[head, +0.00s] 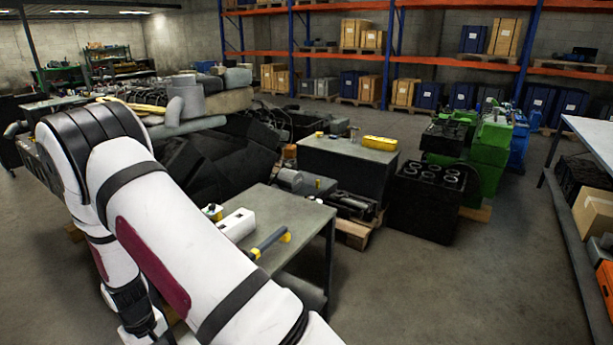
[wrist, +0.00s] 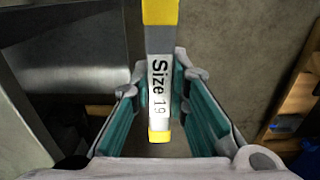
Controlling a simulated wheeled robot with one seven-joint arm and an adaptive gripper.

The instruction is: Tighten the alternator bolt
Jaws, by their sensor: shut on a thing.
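A wrench-like tool (wrist: 160,40) with yellow bands and a white label reading "Size 19" runs down the middle of the wrist view. My gripper (wrist: 160,92) is shut on it, with teal-padded fingers on either side. The tool's working end is out of view. In the head view my arm bends over at the left, and its far end points down at the lower left; the gripper is not clearly visible there. I cannot make out the alternator or its bolt in either view.
A grey-topped table (head: 292,216) holds a white box (head: 237,223) and a dark-handled tool with yellow ends (head: 268,243). A dark engine mass (head: 215,155) stands behind it. A black block (head: 425,205) and green machine (head: 490,150) stand right. Floor at lower right is clear.

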